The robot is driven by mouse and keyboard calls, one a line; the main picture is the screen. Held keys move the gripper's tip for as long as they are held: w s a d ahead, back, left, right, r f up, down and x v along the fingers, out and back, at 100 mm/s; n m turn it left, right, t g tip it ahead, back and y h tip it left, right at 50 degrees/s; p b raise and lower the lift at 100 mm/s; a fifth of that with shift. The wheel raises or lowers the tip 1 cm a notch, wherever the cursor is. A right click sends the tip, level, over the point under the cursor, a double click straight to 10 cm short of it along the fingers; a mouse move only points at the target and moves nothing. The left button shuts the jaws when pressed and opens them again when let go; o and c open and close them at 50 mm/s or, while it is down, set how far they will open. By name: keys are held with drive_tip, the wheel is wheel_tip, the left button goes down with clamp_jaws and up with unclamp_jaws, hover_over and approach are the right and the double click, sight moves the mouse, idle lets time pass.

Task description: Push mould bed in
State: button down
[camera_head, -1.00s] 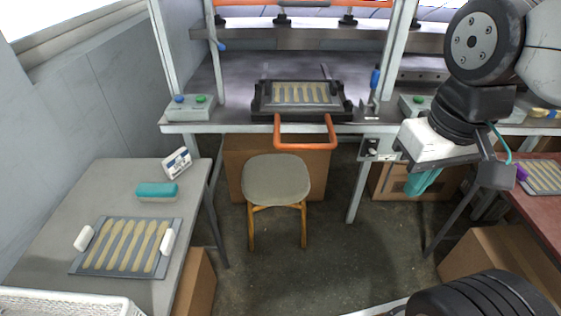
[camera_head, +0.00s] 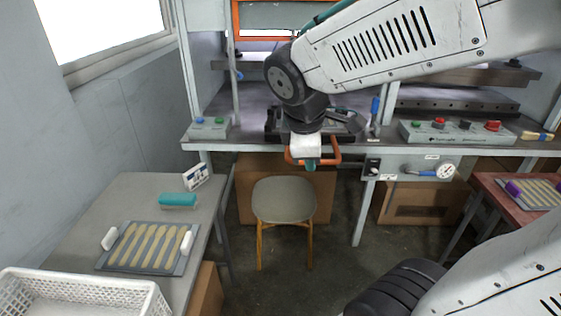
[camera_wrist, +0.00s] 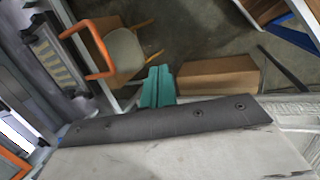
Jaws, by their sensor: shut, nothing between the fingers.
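The mould bed (camera_head: 352,122) is a black tray at the front of the press table, partly hidden by my arm in the head view. Its orange handle (camera_head: 332,158) sticks out past the table's front edge. The wrist view shows the mould bed (camera_wrist: 50,57) at the left with pale spoon shapes in it, and its handle (camera_wrist: 100,47). My gripper (camera_head: 311,164), with teal fingers, is shut and empty. It overlaps the handle in the head view. In the wrist view the fingers (camera_wrist: 157,80) appear beside the handle, with a gap between them.
A stool (camera_head: 284,200) stands below the handle. The press table (camera_head: 240,146) carries a button box (camera_head: 209,127) at left and a control panel (camera_head: 455,132) at right. A side table (camera_head: 90,222) holds a spoon tray (camera_head: 148,247), a teal block (camera_head: 178,201) and a white basket (camera_head: 80,295).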

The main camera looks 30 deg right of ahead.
drive_tip(key=w+d+f+n+h, duration=0.2)
drive_tip(key=w+f+n, duration=0.1)
drive_tip(key=w+n, duration=0.5)
drive_tip(key=n+t, duration=0.2)
drive_tip(key=n, duration=0.6)
approach(287, 159)
wheel_tip(287, 159, down, 5)
drive_tip(key=s, duration=0.2)
drive_tip(key=shift+w+d+f, duration=0.15)
drive_tip(key=shift+w+d, duration=0.3)
drive_tip(key=shift+d, duration=0.05)
drive_tip(key=shift+w+d+f, duration=0.2)
drive_tip(key=shift+w+d, duration=0.25)
drive_tip(key=shift+d, duration=0.05)
drive_tip(key=shift+w+d+f, duration=0.2)
drive_tip(key=shift+w+d, duration=0.2)
drive_tip(key=shift+w, duration=0.1)
